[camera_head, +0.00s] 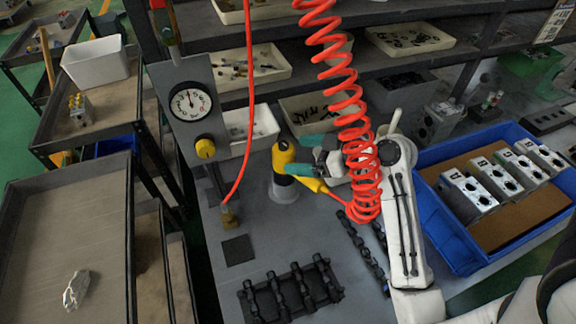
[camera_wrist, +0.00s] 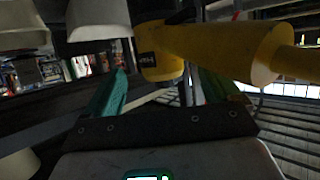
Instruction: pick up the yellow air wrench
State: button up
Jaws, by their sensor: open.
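The yellow air wrench (camera_head: 283,156) stands upright in a grey round holder (camera_head: 285,192) on the grey bench. Its yellow handle (camera_head: 313,185) points right and joins the red coiled hose. My gripper (camera_head: 292,154), with teal fingers, is open just right of the wrench body, its fingertips close to it. In the wrist view the wrench (camera_wrist: 215,45) fills the upper middle. Its labelled body shows between and beyond the fingertips of my gripper (camera_wrist: 163,76), and its handle runs right above the right finger. I cannot tell whether the fingers touch it.
A gauge panel (camera_head: 188,105) stands left of the wrench. The red coiled hose (camera_head: 350,120) hangs beside my arm. A black rack (camera_head: 290,293) lies on the front of the bench. A blue crate (camera_head: 445,238) with several valve blocks is at right. Shelves with bins stand behind.

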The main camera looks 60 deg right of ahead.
aim_at(294, 152)
jog(key=x, duration=0.1)
jog(key=p+x, duration=0.1)
jog(key=x, duration=0.2)
jog(key=shift+w+a+r, duration=0.2)
jog(key=shift+w+r, duration=0.1)
jog(key=shift+w+f, duration=0.2)
jog(key=shift+w, duration=0.1)
jog(key=c, duration=1.4)
jog(key=shift+r, duration=0.2)
